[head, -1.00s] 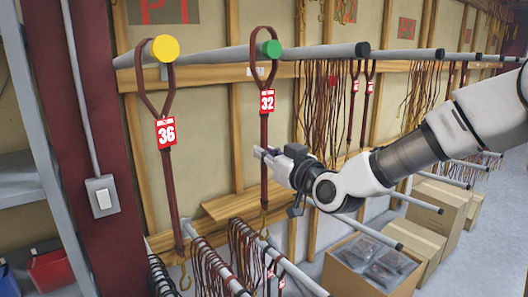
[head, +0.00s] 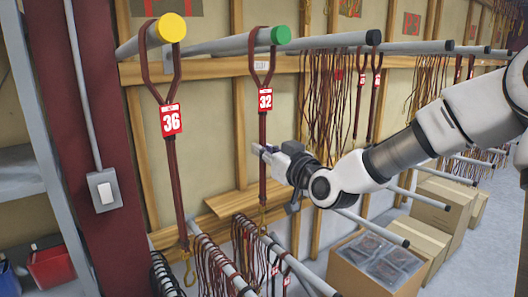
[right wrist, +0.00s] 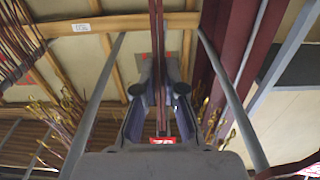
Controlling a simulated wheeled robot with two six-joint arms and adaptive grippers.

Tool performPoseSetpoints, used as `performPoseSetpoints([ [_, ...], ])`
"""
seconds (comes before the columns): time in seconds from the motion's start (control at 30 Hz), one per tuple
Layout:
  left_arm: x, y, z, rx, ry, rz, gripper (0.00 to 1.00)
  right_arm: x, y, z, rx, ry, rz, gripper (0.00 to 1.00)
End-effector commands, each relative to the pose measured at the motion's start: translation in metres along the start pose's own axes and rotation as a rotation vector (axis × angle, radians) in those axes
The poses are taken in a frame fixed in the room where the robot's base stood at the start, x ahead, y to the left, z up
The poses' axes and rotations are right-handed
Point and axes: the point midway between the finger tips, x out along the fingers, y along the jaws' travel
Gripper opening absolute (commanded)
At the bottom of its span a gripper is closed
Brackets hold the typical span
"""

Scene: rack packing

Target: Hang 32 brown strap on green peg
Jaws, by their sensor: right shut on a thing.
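The brown strap (head: 263,130) with the red 32 tag (head: 265,99) hangs upright, its hook end low. Its top loop appears to be around the pole of the green peg (head: 281,35), just behind the green cap. My right gripper (head: 258,150) is shut on the strap below the tag. In the right wrist view the strap (right wrist: 158,60) runs between the fingers, with a red tag (right wrist: 162,141) low in the picture. My left gripper is not in view.
A strap with a 36 tag (head: 171,119) hangs on the yellow peg (head: 172,27) to the left. More straps (head: 215,255) hang on lower poles. Cardboard boxes (head: 375,262) stand at the lower right. A dark red post (head: 75,130) stands at the left.

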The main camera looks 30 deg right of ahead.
Motion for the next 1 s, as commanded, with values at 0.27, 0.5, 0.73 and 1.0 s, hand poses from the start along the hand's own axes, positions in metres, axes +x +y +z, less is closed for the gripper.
performPoseSetpoints([
  [0.27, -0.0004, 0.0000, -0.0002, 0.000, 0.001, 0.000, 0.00, 0.0001, 0.0000, -0.0008, 0.000, 0.001, 0.000, 0.00],
  [0.5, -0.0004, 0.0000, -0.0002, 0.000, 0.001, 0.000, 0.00, 0.0001, 0.0000, -0.0009, 0.000, 0.001, 0.000, 0.19],
  [0.73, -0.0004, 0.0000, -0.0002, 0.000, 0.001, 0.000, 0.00, 0.0001, 0.0000, -0.0007, 0.000, 0.001, 0.000, 0.38],
  [1.0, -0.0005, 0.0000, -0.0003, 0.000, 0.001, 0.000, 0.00, 0.0000, 0.0000, -0.0005, 0.000, 0.000, 0.000, 0.38],
])
